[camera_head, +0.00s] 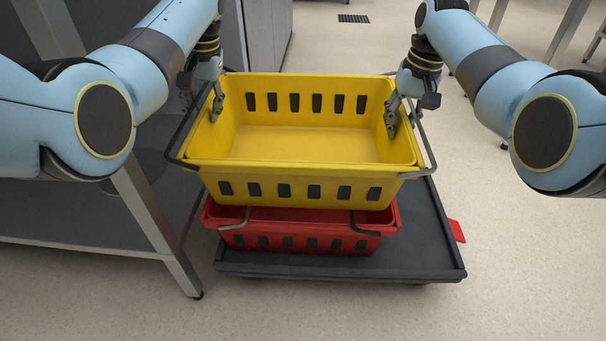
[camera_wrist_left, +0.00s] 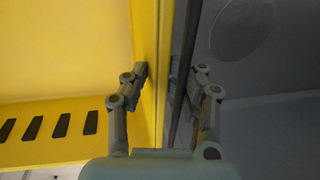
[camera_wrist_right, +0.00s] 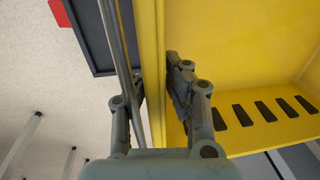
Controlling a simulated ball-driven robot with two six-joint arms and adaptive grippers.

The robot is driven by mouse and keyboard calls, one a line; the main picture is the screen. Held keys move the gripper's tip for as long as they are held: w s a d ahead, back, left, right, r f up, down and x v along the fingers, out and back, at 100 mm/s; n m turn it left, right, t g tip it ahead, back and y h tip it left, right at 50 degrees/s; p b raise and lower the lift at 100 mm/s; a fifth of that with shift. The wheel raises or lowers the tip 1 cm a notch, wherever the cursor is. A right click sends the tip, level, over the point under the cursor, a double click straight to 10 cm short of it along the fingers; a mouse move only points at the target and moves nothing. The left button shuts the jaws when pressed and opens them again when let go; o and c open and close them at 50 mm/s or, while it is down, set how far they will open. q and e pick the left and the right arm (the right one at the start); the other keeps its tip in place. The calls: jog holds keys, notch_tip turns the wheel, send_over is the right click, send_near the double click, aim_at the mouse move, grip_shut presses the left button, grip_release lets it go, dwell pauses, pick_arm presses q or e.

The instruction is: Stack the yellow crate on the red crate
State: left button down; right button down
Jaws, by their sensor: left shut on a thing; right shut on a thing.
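The yellow crate (camera_head: 300,179) is empty and sits directly above the red crate (camera_head: 300,241) in the head view, covering most of it. I cannot tell whether the two touch. My left gripper (camera_head: 214,106) is shut on the left wall of the yellow crate, and the wall shows between its fingers in the left wrist view (camera_wrist_left: 160,80). My right gripper (camera_head: 391,112) is shut on the right wall, with the yellow wall between its fingers in the right wrist view (camera_wrist_right: 155,85). The yellow crate looks about level. The red crate stands on a dark cart.
The dark flat cart (camera_head: 430,250) has bare deck at the right and front, with a red tab (camera_head: 456,231) at its right edge. A grey metal table (camera_head: 80,222) with a leg stands close at the left. The floor at the right is free.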

pick_arm(q)
jog(key=c, duration=1.5)
grip_release()
jog(key=shift+a+f, duration=0.35)
jog(key=shift+a, duration=0.2)
pick_arm(e)
jog(key=c, duration=1.8)
grip_release()
jog(key=shift+d+f, duration=0.55)
jog(key=shift+d, duration=0.05)
pick_arm(q)
jog(key=o, duration=0.5)
jog(key=shift+r, duration=0.2)
pick_arm(e)
jog(key=o, duration=0.4)
jog(key=shift+r, duration=0.25)
pick_arm(q)
jog(key=shift+o, duration=0.4)
jog(key=shift+d, duration=0.15)
pick_arm(e)
jog(key=shift+o, duration=0.3)
jog(key=shift+a, duration=0.15)
